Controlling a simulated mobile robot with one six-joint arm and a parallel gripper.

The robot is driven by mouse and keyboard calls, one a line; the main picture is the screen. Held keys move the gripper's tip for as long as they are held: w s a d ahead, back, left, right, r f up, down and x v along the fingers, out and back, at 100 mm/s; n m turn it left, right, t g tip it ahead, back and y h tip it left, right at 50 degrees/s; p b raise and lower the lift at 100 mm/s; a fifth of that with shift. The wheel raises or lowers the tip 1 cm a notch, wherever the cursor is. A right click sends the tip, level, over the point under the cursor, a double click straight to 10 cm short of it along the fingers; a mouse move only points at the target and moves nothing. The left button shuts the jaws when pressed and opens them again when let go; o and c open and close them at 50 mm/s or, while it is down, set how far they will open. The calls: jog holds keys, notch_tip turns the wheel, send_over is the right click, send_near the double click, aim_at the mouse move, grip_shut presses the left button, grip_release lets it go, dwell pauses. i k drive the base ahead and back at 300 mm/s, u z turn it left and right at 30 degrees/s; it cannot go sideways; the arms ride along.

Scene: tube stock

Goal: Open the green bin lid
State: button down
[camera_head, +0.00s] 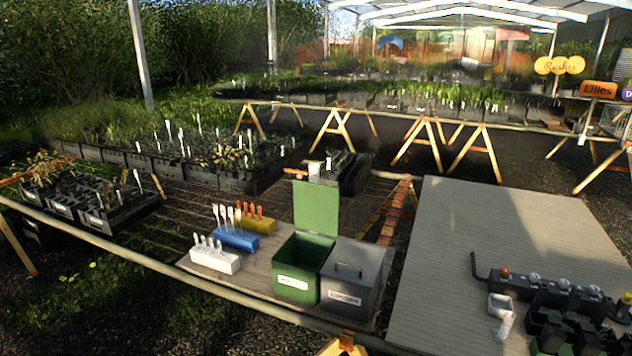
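The green bin (299,270) stands on a wooden board at the middle of the view, with a white label on its front. Its green lid (316,207) stands upright at the back edge of the bin, and the bin's top is open. The dark inside shows, but I cannot tell what it holds. My gripper is not in view.
White (214,259), blue (236,239) and yellow (255,224) racks with tubes or tags stand to the left. A dark fixture with coloured knobs (550,291) and black pots occupy the right table (450,270).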

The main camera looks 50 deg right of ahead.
aim_at(316, 204)
jog(key=k, duration=1.25)
jog(key=z, duration=0.4)
jog(key=i, duration=1.65)
jog(key=u, duration=0.55)
jog(key=i, duration=0.45)
jog(key=u, duration=0.3)
